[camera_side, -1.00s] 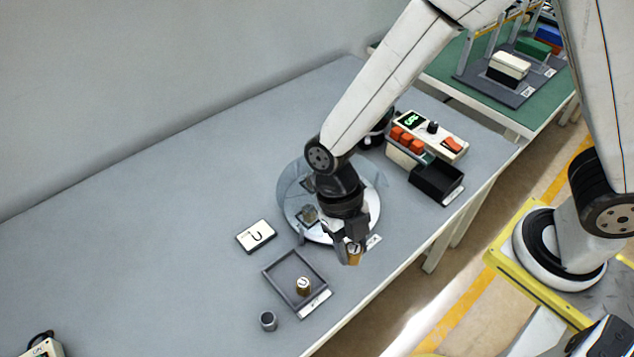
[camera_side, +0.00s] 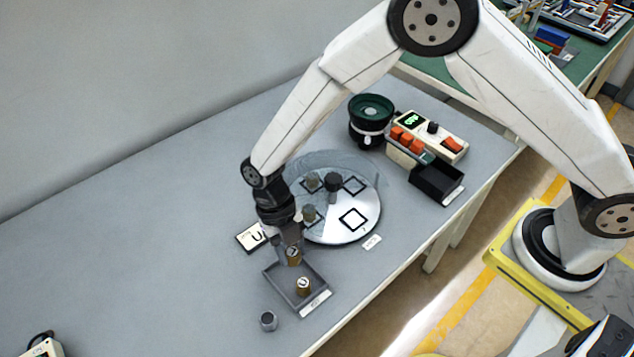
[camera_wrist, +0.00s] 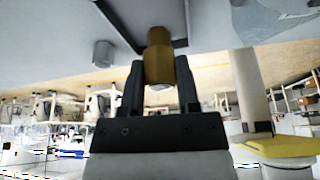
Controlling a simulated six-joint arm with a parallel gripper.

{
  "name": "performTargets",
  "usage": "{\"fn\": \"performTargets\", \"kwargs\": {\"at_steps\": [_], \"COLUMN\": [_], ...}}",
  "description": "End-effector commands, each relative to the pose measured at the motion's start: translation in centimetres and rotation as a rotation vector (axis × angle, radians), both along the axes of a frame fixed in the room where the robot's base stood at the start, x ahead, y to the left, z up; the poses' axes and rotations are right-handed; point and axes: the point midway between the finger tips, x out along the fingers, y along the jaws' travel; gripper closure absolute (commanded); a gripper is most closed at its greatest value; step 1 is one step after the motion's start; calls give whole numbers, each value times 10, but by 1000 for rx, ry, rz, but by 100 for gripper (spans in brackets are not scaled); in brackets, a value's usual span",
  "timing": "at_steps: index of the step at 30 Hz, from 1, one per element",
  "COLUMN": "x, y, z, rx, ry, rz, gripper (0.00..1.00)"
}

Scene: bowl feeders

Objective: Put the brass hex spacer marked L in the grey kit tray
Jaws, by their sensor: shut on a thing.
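My gripper (camera_side: 291,252) is shut on a brass hex spacer (camera_side: 293,257), which has a white marked top; I cannot read the letter for sure. It holds the spacer above the far part of the grey kit tray (camera_side: 321,276). In the wrist view the held spacer (camera_wrist: 159,66) sits between the two fingers (camera_wrist: 158,78). Another brass spacer (camera_side: 303,288) with a marked top stands upright inside the tray, near its front edge.
A small grey spacer (camera_side: 268,321) stands outside the tray. A round turntable (camera_side: 340,233) behind a clear guard carries grey parts.

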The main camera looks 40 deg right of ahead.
Motion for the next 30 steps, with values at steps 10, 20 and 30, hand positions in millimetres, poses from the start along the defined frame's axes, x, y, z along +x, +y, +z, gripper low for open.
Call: {"fn": "performTargets", "kwargs": {"at_steps": [10,20,30], "x": [12,17,16], "y": [7,10,9], "z": [-16,-24,-52], "rx": [0,0,0], "ry": [0,0,0], "rz": [-1,-1,0], "gripper": [100,100,100]}}
